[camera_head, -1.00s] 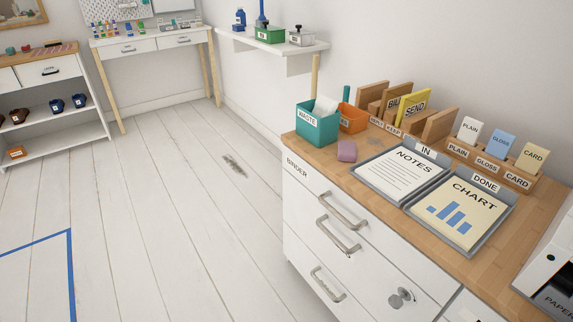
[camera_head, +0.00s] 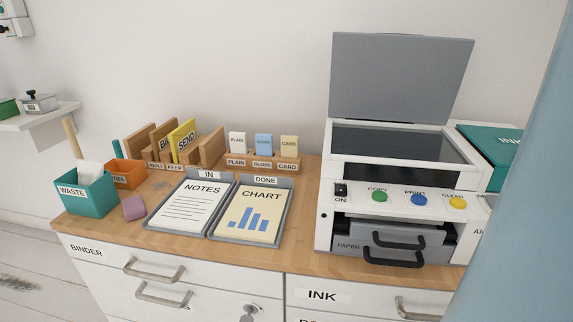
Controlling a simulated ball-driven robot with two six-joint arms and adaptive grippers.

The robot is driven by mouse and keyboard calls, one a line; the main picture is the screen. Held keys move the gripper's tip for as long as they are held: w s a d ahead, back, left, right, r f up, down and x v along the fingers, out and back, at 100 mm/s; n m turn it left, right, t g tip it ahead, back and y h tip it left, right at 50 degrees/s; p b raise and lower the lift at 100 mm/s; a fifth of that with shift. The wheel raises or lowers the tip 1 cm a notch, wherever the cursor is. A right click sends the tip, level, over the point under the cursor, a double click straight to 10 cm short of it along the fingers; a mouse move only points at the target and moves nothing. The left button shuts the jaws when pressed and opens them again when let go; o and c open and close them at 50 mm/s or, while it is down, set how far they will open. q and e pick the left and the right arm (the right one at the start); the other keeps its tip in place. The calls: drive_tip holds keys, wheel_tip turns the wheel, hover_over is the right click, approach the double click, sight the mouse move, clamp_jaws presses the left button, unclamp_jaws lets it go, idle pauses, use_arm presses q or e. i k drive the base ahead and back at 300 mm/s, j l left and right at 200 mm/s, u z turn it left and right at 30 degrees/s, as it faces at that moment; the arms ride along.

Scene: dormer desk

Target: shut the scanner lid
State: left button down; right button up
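The scanner (camera_head: 342,195) is a white machine on the right part of the wooden desktop. Its grey lid (camera_head: 398,78) stands raised, nearly upright, at the back. The dark scanning glass (camera_head: 395,143) is uncovered. Its front has an ON switch and round green, blue and yellow buttons, with a PAPER drawer (camera_head: 393,241) below. Neither of my grippers is in the picture.
NOTES and CHART trays (camera_head: 251,212) lie left of the scanner. A teal WASTE bin (camera_head: 87,194), card holders (camera_head: 262,163) and file racks stand further left. A teal box (camera_head: 490,150) is right of the scanner. A large blue shape (camera_head: 530,200) blocks the right edge.

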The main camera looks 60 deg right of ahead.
sight(414, 78)
drive_tip(key=z, duration=2.45)
